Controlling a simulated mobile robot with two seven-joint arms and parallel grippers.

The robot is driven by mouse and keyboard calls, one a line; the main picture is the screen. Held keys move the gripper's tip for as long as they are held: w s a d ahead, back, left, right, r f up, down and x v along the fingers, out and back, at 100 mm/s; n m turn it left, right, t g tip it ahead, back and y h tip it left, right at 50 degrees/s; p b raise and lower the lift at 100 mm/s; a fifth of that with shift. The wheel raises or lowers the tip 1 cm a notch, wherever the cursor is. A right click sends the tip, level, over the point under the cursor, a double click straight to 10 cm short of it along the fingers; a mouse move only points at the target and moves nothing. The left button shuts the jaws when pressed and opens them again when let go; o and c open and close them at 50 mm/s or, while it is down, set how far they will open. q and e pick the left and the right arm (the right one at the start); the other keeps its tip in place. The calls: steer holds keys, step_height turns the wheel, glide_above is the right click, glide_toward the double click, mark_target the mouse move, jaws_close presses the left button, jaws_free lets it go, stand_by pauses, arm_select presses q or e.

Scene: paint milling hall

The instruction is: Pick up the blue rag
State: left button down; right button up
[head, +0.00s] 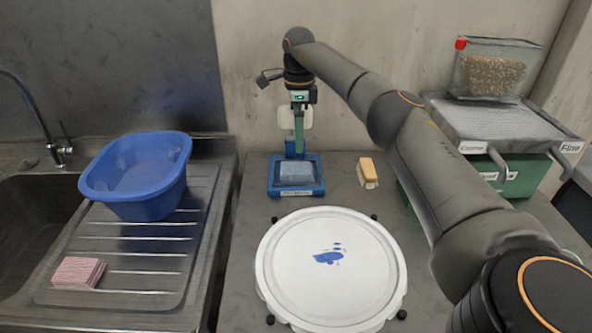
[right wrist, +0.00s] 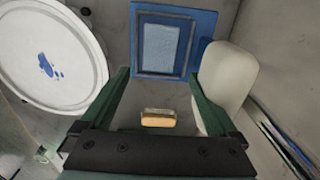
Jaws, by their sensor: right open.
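A light blue, cloth-like rectangle, which looks to be the blue rag (head: 296,169), lies flat in a blue framed tray (head: 274,187) at the back of the bench. In the right wrist view the rag (right wrist: 162,46) lies in the tray (right wrist: 205,22) beyond my fingertips. My right gripper (head: 299,146) hangs above the tray, pointing down. In the right wrist view my right gripper (right wrist: 158,76) is open, with nothing between its fingers. My left gripper is not in view.
A white round lid (head: 290,285) with blue splashes lies in front. An orange-topped block (head: 368,172) sits right of the tray. A clear bin (head: 495,70) stands at right.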

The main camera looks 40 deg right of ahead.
glide_above(300, 168)
step_height(300, 168, down, 4)
steer(key=shift+w+a+f, duration=0.1)
steer(key=shift+w+f, duration=0.05)
steer(key=shift+f, duration=0.05)
step_height(300, 168, down, 5)
steer(key=shift+f+p, duration=0.1)
steer(key=shift+p, duration=0.3)
steer(key=c, duration=1.1)
steer(key=shift+r, duration=0.2)
